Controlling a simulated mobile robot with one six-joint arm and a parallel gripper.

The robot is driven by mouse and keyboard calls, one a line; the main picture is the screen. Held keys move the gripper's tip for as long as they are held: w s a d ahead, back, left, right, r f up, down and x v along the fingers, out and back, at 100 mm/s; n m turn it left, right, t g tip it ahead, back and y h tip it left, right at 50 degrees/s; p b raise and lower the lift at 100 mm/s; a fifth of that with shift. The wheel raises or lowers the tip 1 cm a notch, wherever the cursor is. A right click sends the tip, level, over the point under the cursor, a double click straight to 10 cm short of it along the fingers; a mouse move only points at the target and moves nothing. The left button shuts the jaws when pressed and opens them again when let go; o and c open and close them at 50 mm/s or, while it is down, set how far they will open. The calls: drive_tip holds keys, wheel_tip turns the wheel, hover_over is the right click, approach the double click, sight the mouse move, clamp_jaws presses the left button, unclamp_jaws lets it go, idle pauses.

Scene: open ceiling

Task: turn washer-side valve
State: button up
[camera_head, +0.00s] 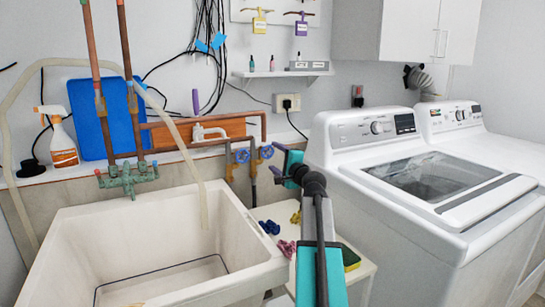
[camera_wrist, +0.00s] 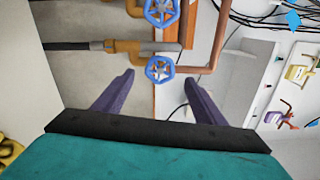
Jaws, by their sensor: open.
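Two blue handwheel valves sit on copper pipes behind the sink's right end. The washer-side valve (camera_head: 266,151) is the right one. In the wrist view this valve (camera_wrist: 159,69) is the nearer one, seen between and beyond my fingertips. The other valve (camera_head: 242,155) is to its left; it shows at the top edge of the wrist view (camera_wrist: 161,11). My gripper (camera_head: 276,162) is open, its purple fingers spread and pointing toward the washer-side valve. Nothing is between the fingers, and I see no contact with the wheel.
The washer (camera_head: 345,140) stands close right of my arm, with a second white machine (camera_head: 450,118) beyond. The white sink (camera_head: 75,235) is at left. A small white table (camera_head: 272,213) below my arm holds several small coloured items and a sponge (camera_head: 349,258). Black cables hang on the wall.

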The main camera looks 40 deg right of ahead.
drive_tip(key=v, duration=0.6)
drive_tip(key=shift+s, duration=0.3)
drive_tip(key=shift+s+a, duration=0.1)
drive_tip(key=shift+a, duration=0.05)
idle(0.4)
